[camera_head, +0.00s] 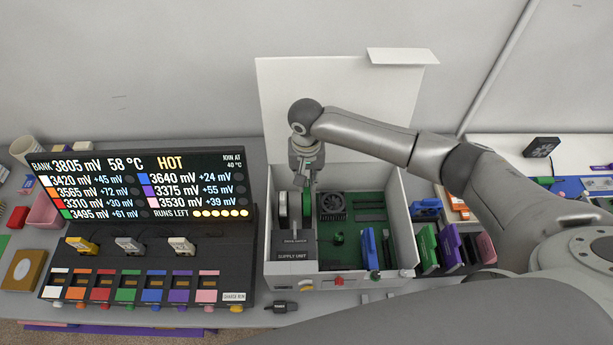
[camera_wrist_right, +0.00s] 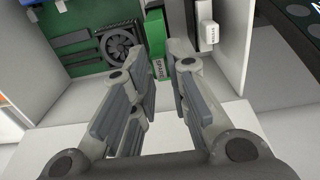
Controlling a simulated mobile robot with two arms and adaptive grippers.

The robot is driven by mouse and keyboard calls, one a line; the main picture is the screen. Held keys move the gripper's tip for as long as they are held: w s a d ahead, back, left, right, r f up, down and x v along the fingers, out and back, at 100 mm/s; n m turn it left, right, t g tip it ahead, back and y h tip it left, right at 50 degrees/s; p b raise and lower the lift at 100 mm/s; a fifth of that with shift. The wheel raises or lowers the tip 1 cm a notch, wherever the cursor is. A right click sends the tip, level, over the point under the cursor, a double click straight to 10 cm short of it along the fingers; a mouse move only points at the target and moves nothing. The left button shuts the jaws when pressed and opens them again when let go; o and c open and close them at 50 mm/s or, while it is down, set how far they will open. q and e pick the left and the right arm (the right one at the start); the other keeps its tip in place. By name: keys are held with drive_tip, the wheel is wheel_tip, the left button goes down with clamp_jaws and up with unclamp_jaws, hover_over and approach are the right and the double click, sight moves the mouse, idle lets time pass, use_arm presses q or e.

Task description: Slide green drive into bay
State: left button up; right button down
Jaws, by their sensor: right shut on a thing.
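My right gripper (camera_head: 308,178) points down into the open PC case and is shut on a green drive (camera_head: 307,204). In the right wrist view, the green drive (camera_wrist_right: 155,32) is upright between the fingertips (camera_wrist_right: 165,62), with a small lettered label on its near edge. The drive is inside the case's left part, next to a white drive (camera_head: 282,208) in the bay area. The slot under it is hidden, so I cannot tell how deep it sits. My left gripper is not in view.
The fan (camera_head: 332,204) and green board lie right of the held drive; the supply unit (camera_head: 292,247) is in front. A blue part (camera_head: 369,248) stands at the case's front right. Another green drive (camera_head: 426,250) stands outside, right. The display bank (camera_head: 145,190) is left.

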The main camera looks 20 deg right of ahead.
sight(307, 184)
drive_tip(key=shift+f+b, duration=1.25)
drive_tip(key=shift+f, duration=1.85)
drive_tip(key=c, duration=1.3)
unclamp_jaws()
drive_tip(key=shift+r, duration=0.1)
wheel_tip(307, 184, up, 3)
drive_tip(key=p, duration=0.3)
drive_tip(key=shift+r+p, duration=0.4)
drive_tip(key=shift+r, duration=0.45)
drive_tip(key=shift+r, duration=0.1)
